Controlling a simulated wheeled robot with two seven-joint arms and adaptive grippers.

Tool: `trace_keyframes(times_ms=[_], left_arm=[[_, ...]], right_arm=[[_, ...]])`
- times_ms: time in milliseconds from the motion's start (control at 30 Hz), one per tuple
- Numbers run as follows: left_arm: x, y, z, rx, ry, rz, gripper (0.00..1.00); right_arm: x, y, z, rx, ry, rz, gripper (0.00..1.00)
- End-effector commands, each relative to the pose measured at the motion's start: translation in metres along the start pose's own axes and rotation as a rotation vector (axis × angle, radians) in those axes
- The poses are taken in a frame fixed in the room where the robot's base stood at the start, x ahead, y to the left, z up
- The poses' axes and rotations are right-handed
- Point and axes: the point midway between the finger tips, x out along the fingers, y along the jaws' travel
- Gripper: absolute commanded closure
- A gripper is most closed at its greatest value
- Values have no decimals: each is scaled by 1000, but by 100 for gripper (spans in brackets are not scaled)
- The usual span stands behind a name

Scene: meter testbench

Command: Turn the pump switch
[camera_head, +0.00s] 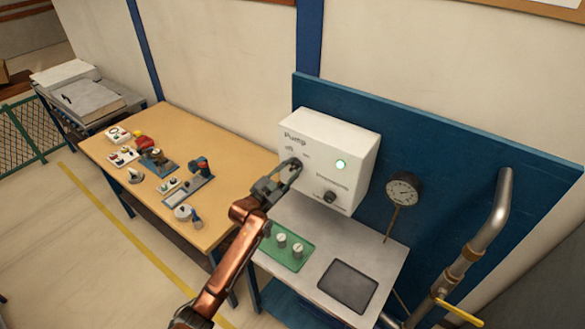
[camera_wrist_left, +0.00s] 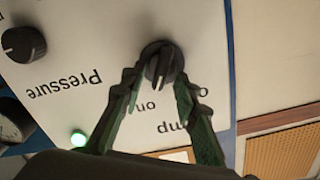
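The pump switch (camera_head: 295,163) is a dark round knob on the front of the white pump box (camera_head: 345,130). In the left wrist view the knob (camera_wrist_left: 161,62) shows upside down, with "on" and partly covered lettering beside it. My left gripper (camera_head: 284,173) is at the knob. In the left wrist view its two fingers (camera_wrist_left: 157,78) are spread, one on each side of the knob's raised grip. I cannot tell whether they touch the knob's rim. A green lamp (camera_head: 341,163) on the box is lit. My right gripper is not in view.
A dark pressure knob (camera_head: 330,197) sits low on the box. Below are a grey bench (camera_head: 325,245) with a green two-knob panel (camera_head: 287,247). A gauge (camera_head: 403,190) and pipe (camera_head: 490,230) stand right. A wooden table (camera_head: 235,160) with tools is left.

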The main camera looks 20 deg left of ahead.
Motion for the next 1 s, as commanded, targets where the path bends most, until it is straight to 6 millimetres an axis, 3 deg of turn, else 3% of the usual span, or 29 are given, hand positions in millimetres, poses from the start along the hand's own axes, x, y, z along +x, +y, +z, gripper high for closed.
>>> trace_keyframes(times_ms=[367, 800, 1000], left_arm=[[8, 0, 0, -1, -1, 0, 72], [8, 0, 1, -1, -1, 0, 100], [8, 0, 1, -1, -2, 0, 100]], right_arm=[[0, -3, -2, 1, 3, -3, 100], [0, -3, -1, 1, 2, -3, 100], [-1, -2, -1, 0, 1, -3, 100]])
